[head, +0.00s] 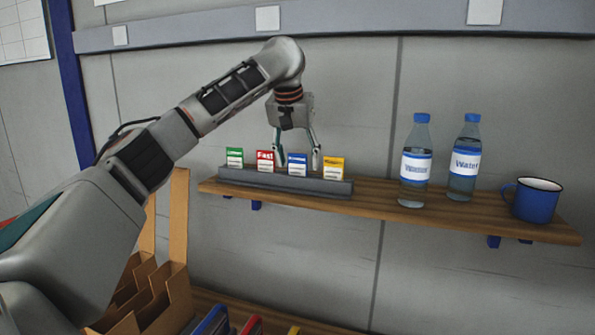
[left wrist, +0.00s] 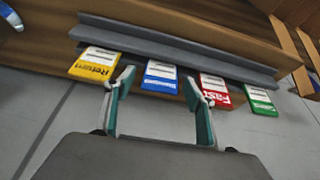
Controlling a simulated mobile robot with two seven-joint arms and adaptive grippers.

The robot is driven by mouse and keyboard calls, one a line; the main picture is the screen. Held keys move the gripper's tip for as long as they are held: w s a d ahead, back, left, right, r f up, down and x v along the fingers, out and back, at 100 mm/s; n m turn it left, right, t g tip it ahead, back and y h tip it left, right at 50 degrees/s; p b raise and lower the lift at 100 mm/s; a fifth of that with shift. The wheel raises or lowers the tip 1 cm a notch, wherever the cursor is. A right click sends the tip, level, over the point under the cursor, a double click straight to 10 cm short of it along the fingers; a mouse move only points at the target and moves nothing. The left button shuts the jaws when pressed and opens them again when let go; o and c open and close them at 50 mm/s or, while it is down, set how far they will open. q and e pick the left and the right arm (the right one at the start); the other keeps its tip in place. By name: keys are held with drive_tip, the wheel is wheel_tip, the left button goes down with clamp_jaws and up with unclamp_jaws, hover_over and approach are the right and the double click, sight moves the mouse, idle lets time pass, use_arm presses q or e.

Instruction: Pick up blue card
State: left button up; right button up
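The blue card (head: 297,164) stands in a grey card holder (head: 290,183) on the wooden shelf, between a red card (head: 265,161) and a yellow card (head: 333,168). A green card (head: 234,157) is at the holder's left end. My left gripper (head: 298,163) is open, fingers pointing down, with one fingertip on each side of the blue card in the head view. In the left wrist view, the blue card (left wrist: 160,77) lies beyond and between the open fingertips of the left gripper (left wrist: 160,84). No contact shows. My right gripper is not in view.
Two water bottles (head: 416,165) (head: 465,160) and a blue mug (head: 536,200) stand on the shelf (head: 380,205) to the right. A grey wall is close behind. A brown cardboard organizer (head: 150,300) is below left.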

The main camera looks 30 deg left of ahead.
use_arm(q)
drive_tip(key=c, duration=0.7)
drive_tip(key=shift+o, duration=0.2)
wheel_tip(320, 180, up, 10)
